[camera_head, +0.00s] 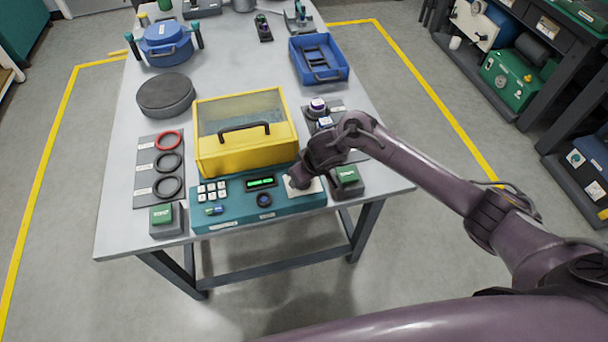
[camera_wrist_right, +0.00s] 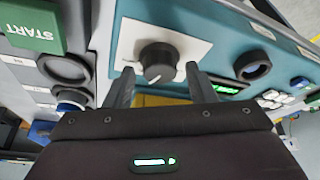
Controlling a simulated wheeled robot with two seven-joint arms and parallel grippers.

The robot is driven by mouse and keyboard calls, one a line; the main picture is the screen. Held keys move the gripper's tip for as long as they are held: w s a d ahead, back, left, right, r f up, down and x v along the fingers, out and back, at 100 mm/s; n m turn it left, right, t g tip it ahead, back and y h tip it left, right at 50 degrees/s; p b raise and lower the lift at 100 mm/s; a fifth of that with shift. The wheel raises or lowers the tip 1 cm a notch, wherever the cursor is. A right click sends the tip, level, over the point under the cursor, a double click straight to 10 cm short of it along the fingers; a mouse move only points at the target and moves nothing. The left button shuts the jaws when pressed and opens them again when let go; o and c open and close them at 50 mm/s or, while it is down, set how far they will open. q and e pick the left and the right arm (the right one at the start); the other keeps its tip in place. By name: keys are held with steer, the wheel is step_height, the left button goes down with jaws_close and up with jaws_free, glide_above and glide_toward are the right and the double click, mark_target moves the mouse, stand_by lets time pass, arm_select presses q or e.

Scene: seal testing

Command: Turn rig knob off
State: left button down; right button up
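The rig's teal control panel (camera_head: 232,216) is at the table's front edge, below a yellow box with a clear lid (camera_head: 240,115). In the right wrist view the black knob (camera_wrist_right: 158,61) stands on a white plate (camera_wrist_right: 190,45) and has a pale pointer mark. My right gripper (camera_wrist_right: 160,83) is open, with one finger to each side of the knob and the tips close to it. I cannot tell whether they touch it. In the head view my right gripper (camera_head: 298,181) covers the knob over the white plate. My left gripper is out of view.
A lit green display (camera_head: 261,183), a round dark button (camera_head: 264,200) and several white keys (camera_head: 212,190) are on the panel. A green START button box (camera_head: 345,180) stands right of it, another green-topped box (camera_head: 166,219) left. Several rings lie on a grey board (camera_head: 146,185).

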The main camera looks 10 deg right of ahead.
steer(key=c, duration=0.8)
